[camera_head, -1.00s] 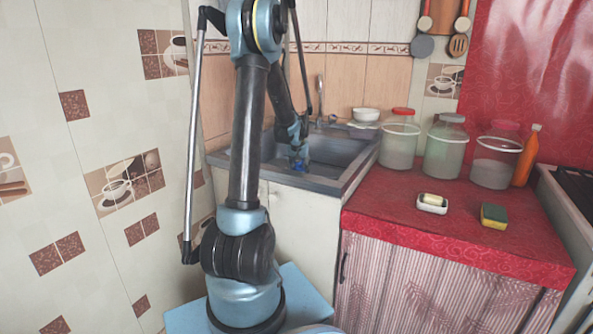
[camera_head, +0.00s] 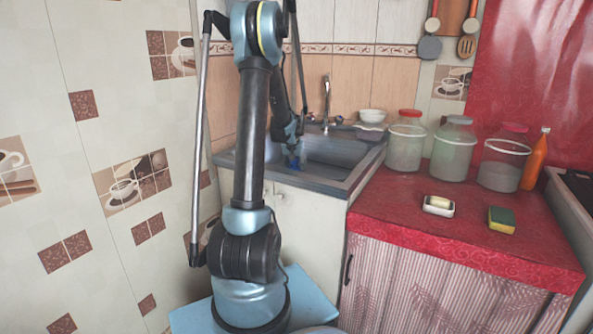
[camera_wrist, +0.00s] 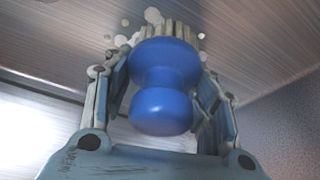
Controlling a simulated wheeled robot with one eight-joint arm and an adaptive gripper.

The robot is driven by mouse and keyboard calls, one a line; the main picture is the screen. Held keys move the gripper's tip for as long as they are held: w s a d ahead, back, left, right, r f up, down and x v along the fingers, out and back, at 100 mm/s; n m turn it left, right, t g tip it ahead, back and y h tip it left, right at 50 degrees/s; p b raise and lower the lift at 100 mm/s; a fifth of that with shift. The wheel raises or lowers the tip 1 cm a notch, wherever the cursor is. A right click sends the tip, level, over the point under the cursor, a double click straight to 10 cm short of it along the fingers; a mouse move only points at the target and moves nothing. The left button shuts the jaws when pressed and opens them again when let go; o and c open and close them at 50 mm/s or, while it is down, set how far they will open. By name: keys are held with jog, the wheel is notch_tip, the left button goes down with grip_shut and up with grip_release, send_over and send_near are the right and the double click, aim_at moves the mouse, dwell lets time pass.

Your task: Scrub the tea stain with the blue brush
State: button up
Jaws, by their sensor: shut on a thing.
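The blue brush (camera_wrist: 163,85) is in my gripper (camera_wrist: 165,72), which is shut on its round, knobbed handle. Its pale bristles point away from the wrist camera and meet or nearly meet the brushed metal of the sink; exact contact is hard to tell. Pale, bubble-like spots (camera_wrist: 153,16) lie around the bristles. In the head view my gripper (camera_head: 293,148) is down at the left part of the sink (camera_head: 345,160), and a bit of blue brush (camera_head: 294,162) shows below it. I cannot make out a tea stain; the brush and gripper may hide it.
A tap (camera_head: 326,95) and a white bowl (camera_head: 372,115) are behind the sink. On the red counter (camera_head: 465,245) at right stand several lidded jars (camera_head: 453,152), an orange bottle (camera_head: 536,160), a soap dish (camera_head: 438,208) and a sponge (camera_head: 501,220). A tiled wall is close at left.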

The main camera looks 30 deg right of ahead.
jog(key=shift+w+a, duration=0.45)
jog(key=shift+w, duration=0.3)
jog(key=shift+w+a, duration=0.45)
jog(key=shift+w, duration=0.25)
jog(key=shift+w+a, duration=0.45)
jog(key=shift+w, duration=0.3)
jog(key=shift+w+d, duration=0.35)
jog(key=shift+d, duration=0.35)
jog(key=shift+s+d, duration=0.9)
jog(key=shift+s, duration=0.6)
jog(key=shift+s+d, duration=0.9)
jog(key=shift+s, duration=0.65)
jog(key=shift+s+d, duration=0.9)
jog(key=shift+s, duration=0.6)
jog(key=shift+w+a+r, duration=0.1)
jog(key=shift+w+a, duration=0.35)
jog(key=shift+w, duration=0.35)
jog(key=shift+w+a, duration=0.45)
jog(key=shift+w, duration=0.35)
jog(key=shift+w+a, duration=0.6)
jog(key=shift+w, duration=0.4)
jog(key=shift+w+a, duration=0.55)
jog(key=shift+w, duration=0.4)
jog(key=shift+w+a, duration=0.6)
jog(key=shift+w, duration=0.4)
jog(key=shift+r, duration=2.95)
